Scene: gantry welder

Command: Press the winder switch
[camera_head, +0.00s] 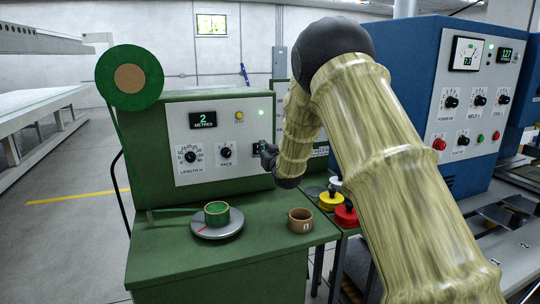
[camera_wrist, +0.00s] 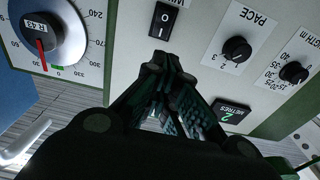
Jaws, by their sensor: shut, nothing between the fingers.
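The winder (camera_head: 180,110) is a green machine with a pale control panel. A black rocker switch (camera_wrist: 165,20) with I and O marks is on a pale panel at the top of the wrist view; its label is cut off by the picture's edge. My gripper (camera_head: 267,153) is at the right part of the winder's panel and partly covers the switch area in the head view. In the wrist view my gripper (camera_wrist: 172,62) is shut and empty, with its fingertips just below the switch. I cannot tell whether the tips touch it.
The panel holds a PACE knob (camera_head: 226,152), a LENGTH knob (camera_head: 190,156), a yellow button (camera_head: 239,116) and a display (camera_head: 203,119) reading 2. A green coil (camera_head: 217,213) and brown cup (camera_head: 300,220) stand on the bench. A blue welder cabinet (camera_head: 420,60) stands right.

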